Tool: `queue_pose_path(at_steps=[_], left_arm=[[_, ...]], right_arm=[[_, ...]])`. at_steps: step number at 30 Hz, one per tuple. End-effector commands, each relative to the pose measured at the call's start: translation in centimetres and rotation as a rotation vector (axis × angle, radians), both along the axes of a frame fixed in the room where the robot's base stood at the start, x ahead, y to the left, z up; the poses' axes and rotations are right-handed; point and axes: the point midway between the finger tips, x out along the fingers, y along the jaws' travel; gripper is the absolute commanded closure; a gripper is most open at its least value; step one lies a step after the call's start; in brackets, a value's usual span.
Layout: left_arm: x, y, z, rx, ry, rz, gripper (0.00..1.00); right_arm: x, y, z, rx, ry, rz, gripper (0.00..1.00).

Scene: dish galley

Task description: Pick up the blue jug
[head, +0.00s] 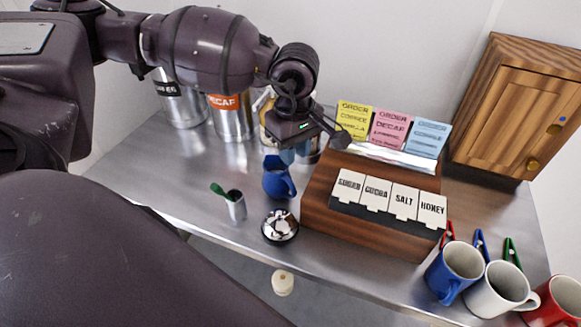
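The blue jug (277,182) stands upright on the steel counter, left of the wooden box, with its handle towards the lower right. My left gripper (312,146) hangs above and slightly to the right of the jug in the picture. Its fingers look spread apart and nothing is held between them. The gripper appears apart from the jug, and its lower tip partly overlaps the area behind the jug's rim. My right gripper is not in view.
A steel cup (236,206) with a green spoon and a silver bell (280,226) stand near the jug. A wooden box (325,205) with labelled cards is right. Metal canisters (232,122) stand behind. Mugs (454,270) line the front right. The left counter (150,165) is clear.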

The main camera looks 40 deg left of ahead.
Motion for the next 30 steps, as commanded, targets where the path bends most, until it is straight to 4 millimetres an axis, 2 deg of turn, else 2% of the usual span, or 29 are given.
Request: queue_pose_path(at_steps=[13, 20, 27, 30], left_arm=[[0.0, 0.1, -5.1, 0.002, 0.0, 0.001, 0.74], [-0.2, 0.2, -6.5, 0.002, 0.002, 0.001, 0.74], [-0.3, 0.5, -9.7, 0.001, 0.002, 0.002, 0.74], [-0.3, 0.5, -10.5, 0.002, 0.0, 0.001, 0.74]], right_arm=[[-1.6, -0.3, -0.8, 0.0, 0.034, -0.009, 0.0], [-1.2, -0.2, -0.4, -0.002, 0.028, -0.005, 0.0], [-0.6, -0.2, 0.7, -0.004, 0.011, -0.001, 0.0], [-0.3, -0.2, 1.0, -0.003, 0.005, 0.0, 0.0]])
